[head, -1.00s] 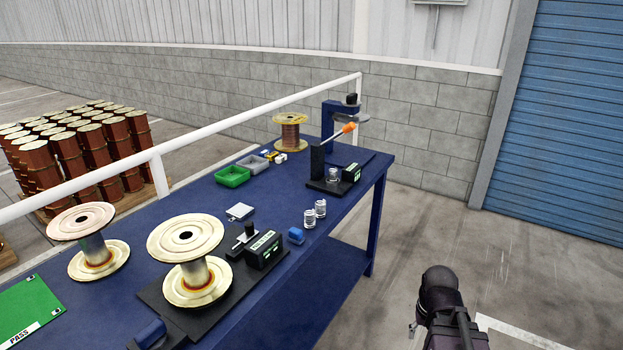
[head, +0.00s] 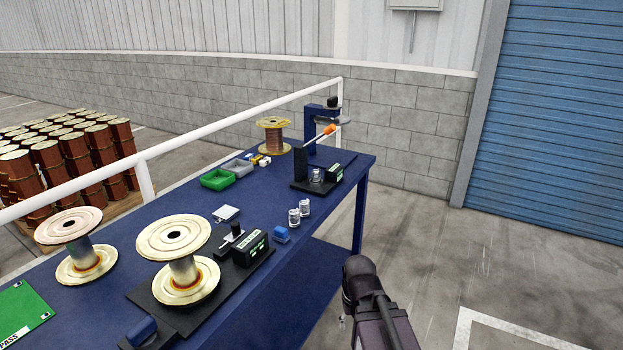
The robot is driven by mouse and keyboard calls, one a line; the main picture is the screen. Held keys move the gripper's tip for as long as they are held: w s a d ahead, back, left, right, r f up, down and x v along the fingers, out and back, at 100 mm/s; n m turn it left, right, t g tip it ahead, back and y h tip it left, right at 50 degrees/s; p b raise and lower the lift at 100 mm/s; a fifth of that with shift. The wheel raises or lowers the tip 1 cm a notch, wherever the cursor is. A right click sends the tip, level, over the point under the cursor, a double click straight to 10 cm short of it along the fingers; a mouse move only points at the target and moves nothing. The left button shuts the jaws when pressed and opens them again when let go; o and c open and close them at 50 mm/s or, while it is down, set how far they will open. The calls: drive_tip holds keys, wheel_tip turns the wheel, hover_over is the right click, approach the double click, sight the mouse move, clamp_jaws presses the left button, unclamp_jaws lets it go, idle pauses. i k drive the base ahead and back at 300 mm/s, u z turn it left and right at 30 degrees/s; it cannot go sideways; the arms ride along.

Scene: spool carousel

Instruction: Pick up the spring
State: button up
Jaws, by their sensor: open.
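Two small silver coil-shaped pieces that look like springs stand upright side by side near the right edge of the blue bench: the nearer spring (head: 294,217) and the farther spring (head: 305,208). A third similar piece (head: 316,175) stands on the black base of a lever device (head: 303,165) with an orange-tipped handle. Part of my dark arm shows at the lower right, off the bench's right edge and apart from the springs. My gripper does not show.
A white rail (head: 240,125) runs behind. Floor to the right is clear.

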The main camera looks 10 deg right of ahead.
sight(315, 177)
drive_tip(key=z, duration=0.05)
drive_tip(key=i, duration=0.95)
drive_tip(key=u, duration=0.05)
